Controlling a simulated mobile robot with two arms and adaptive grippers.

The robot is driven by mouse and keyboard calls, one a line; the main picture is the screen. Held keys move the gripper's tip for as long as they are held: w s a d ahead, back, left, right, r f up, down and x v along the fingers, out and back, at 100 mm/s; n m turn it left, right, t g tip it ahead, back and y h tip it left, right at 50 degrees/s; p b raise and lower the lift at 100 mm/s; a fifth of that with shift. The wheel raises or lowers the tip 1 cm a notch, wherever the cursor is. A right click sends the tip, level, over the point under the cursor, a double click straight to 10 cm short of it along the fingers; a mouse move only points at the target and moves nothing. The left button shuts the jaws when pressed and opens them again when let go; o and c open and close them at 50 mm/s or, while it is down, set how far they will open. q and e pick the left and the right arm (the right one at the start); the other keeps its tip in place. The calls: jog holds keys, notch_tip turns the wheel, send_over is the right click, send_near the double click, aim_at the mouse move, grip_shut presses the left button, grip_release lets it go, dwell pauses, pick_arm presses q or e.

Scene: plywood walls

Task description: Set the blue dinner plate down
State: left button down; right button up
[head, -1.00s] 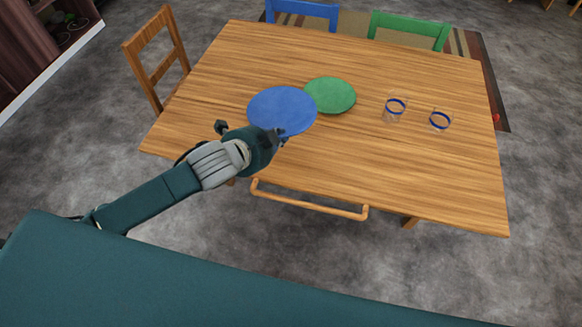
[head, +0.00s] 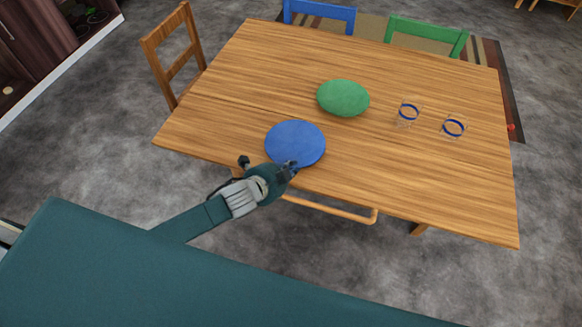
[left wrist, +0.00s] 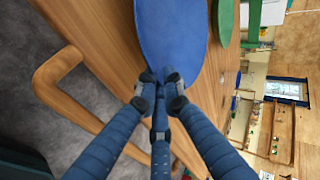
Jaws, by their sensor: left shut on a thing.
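The blue dinner plate (head: 296,143) is at the near left edge of the wooden table (head: 440,185) in the head view. My left gripper (head: 287,170) is shut on the plate's near rim. My right gripper is not in view.
A green plate (head: 343,98) lies beyond the blue one, with a gap between them. Two glasses with blue bands (head: 408,114) (head: 453,126) stand to the right. Chairs surround the table, one wooden (head: 174,55), one blue (head: 320,14), one green (head: 427,36). The table's right front is clear.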

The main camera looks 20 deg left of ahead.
pick_arm(q)
jog(key=c, duration=2.2)
grip_release()
jog(key=shift+r, duration=0.1)
jog(key=v, duration=1.2)
jog(key=shift+b, duration=0.3)
